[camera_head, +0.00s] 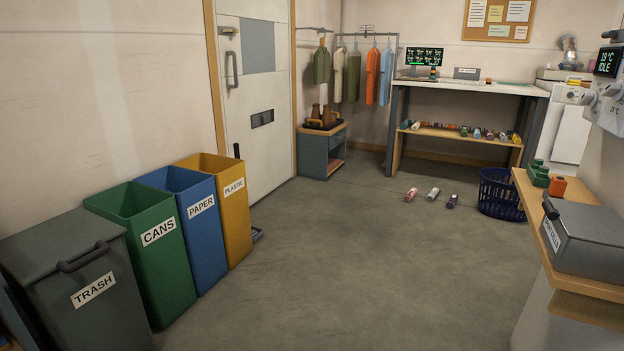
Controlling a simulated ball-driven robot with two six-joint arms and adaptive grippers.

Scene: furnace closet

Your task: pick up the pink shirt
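Three small rolled bundles lie on the open floor left of the blue basket. The left one (411,194) looks pink or red with a pale end. The middle one (433,194) is whitish with some pink. The right one (452,201) is dark with a pale end. They may be rolled clothes; they are too small to tell which is a pink shirt. Several garments hang on the rail at the back, including an orange one (372,75) and a light blue one (386,77); none of these looks clearly pink. Neither of my grippers is in view.
A blue basket (500,194) stands by the right counter (560,260). Behind is a workbench (470,88) with a low shelf of small items. Trash (62,240), green, blue and yellow bins line the left wall. The middle floor (330,260) is clear.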

